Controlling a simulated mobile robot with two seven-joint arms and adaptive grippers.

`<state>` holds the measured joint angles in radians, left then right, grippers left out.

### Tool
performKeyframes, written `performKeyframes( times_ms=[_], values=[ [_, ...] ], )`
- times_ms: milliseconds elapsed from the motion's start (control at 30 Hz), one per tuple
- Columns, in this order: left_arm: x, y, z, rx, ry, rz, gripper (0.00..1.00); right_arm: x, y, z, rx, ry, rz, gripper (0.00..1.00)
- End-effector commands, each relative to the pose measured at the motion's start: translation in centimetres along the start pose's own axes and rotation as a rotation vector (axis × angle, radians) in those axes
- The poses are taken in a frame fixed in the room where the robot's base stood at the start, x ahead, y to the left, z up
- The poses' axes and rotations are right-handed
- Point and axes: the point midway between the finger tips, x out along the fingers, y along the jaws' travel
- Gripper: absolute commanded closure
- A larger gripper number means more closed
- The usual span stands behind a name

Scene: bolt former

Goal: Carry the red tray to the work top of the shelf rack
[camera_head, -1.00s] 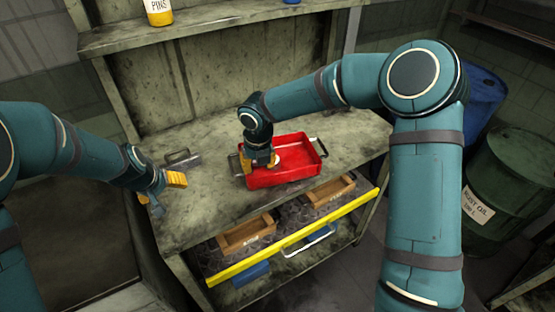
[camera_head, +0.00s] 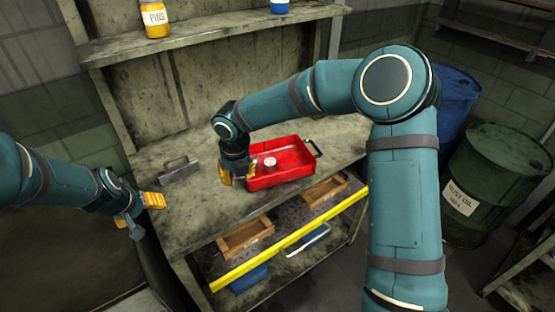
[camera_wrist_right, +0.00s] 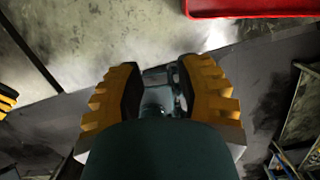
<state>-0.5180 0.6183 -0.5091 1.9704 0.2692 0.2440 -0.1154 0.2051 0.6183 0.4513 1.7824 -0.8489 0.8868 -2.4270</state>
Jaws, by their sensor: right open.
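The red tray (camera_head: 290,180) sits flat on the grey work top (camera_head: 205,207) of the shelf rack. A small pale round object (camera_head: 270,162) lies in it. Its right handle (camera_head: 317,148) shows; my right gripper hides its left end. My right gripper (camera_head: 225,178) is open and empty, just left of the tray. In the right wrist view, the gripper (camera_wrist_right: 160,85) has nothing between its fingers, and the tray's red edge (camera_wrist_right: 250,8) is apart from it. My left gripper (camera_head: 140,212) is left of the work top; its finger gap is unclear.
A grey handled piece (camera_head: 180,169) stands at the work top's left. A yellow jar (camera_head: 155,20) stands on the upper shelf. Blue (camera_head: 452,100) and green (camera_head: 495,180) drums stand right.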

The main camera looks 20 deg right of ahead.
Motion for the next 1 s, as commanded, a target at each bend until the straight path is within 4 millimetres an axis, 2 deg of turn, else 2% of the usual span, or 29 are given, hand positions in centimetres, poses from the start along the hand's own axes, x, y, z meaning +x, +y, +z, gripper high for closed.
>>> performKeyframes(
  times_ms=[300,500,700,1000],
  values=[
    [0.0,0.0,0.0,0.000,0.000,0.000,0.22,-6.7,-0.2,0.2,0.001,-0.006,-0.001,0.66],
    [0.0,0.0,0.0,0.000,0.000,0.000,0.22,-9.4,-0.3,0.1,0.002,-0.003,-0.001,0.66],
    [0.0,0.0,0.0,0.000,0.000,0.000,0.22,-10.3,-0.3,0.1,0.001,-0.001,-0.001,0.66],
    [0.0,0.0,0.0,0.000,0.000,0.000,0.22,-10.3,-0.3,0.1,0.001,-0.001,-0.001,0.66]
  ],
)
